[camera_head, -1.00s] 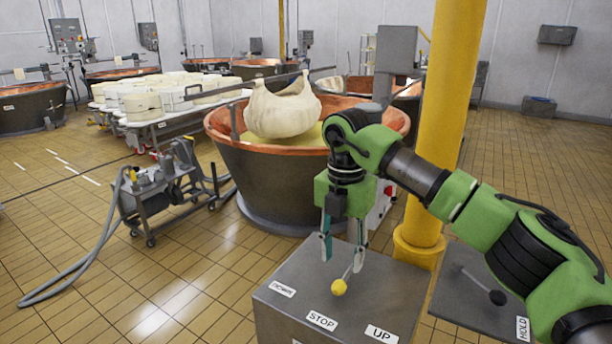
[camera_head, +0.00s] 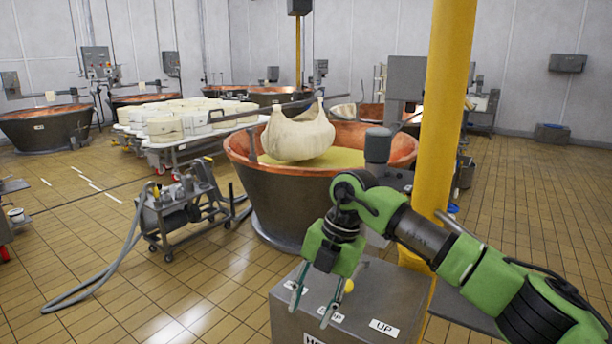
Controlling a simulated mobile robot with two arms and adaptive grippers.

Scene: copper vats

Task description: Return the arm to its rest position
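My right arm comes in from the lower right, green with black joints. Its gripper (camera_head: 308,317) points down over the left part of a grey control box (camera_head: 392,284). The two fingers are apart with nothing between them. A yellow lever knob (camera_head: 348,286) shows just right of the fingers; its stem is mostly hidden. I cannot tell whether the gripper touches the box. My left gripper is not in view.
A copper vat (camera_head: 285,200) with a hanging cloth bundle (camera_head: 297,137) stands behind the box. A yellow column (camera_head: 446,110) rises close behind my arm. A wheeled pump (camera_head: 172,215) with a hose stands left. Tiled floor between is open.

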